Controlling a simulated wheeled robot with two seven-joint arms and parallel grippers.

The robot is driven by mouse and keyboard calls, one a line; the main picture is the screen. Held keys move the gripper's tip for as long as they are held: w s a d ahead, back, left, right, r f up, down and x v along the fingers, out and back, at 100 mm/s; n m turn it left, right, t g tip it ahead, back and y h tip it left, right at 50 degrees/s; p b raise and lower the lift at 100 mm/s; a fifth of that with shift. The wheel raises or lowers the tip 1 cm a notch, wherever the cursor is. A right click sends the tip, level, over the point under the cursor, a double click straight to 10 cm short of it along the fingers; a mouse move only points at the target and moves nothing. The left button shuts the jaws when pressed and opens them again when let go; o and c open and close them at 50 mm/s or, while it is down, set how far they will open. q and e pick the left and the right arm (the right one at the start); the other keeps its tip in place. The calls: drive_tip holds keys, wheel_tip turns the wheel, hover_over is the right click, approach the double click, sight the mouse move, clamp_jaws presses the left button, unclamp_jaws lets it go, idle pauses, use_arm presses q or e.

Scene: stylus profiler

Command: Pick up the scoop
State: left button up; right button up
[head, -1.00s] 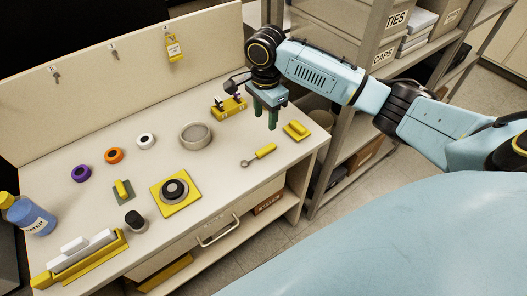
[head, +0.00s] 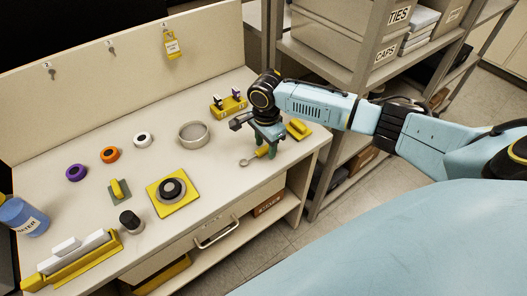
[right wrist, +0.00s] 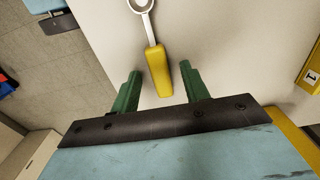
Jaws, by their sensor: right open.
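The scoop (head: 255,156) lies on the bench near its front right edge, with a yellow handle and a small ring-shaped metal end. In the right wrist view the scoop's yellow handle (right wrist: 158,70) points toward my right gripper (right wrist: 160,82), between the lines of its two green fingers. The fingers are apart with nothing between them but bench surface and the handle's near end. In the head view my right gripper (head: 266,153) is low over the handle and hides part of it. I cannot tell whether the fingers touch the bench.
A yellow block on a plate (head: 298,129) sits just right of the gripper. A yellow stand (head: 228,105) and a round metal dish (head: 193,134) are behind and left. A yellow-based round device (head: 172,192) stands further left. Shelving (head: 340,140) borders the bench's right side.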

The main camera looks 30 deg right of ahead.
sight(265, 148)
drive_tip(key=shift+c, duration=0.4)
clamp_jaws()
wheel_tip(265, 148, up, 10)
drive_tip(key=p, duration=0.2)
drive_tip(key=c, duration=0.7)
unclamp_jaws()
clamp_jaws()
